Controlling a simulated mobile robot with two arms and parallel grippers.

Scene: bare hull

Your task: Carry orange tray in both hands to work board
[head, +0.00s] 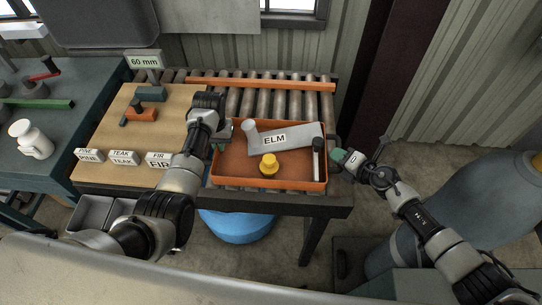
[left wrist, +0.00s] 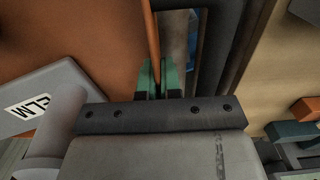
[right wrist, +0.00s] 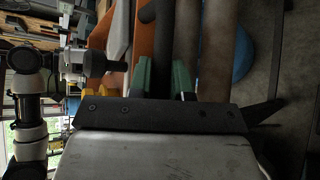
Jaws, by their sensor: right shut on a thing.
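The orange tray (head: 232,180) sits on the roller table in the head view. The work board (head: 125,135) lies left of the tray.
Blocks labelled PINE (head: 89,155), TEAK (head: 123,157) and FIR (head: 158,160) line the board's front edge. An orange rail (head: 260,84) crosses the rollers behind the tray. The board's middle is clear.

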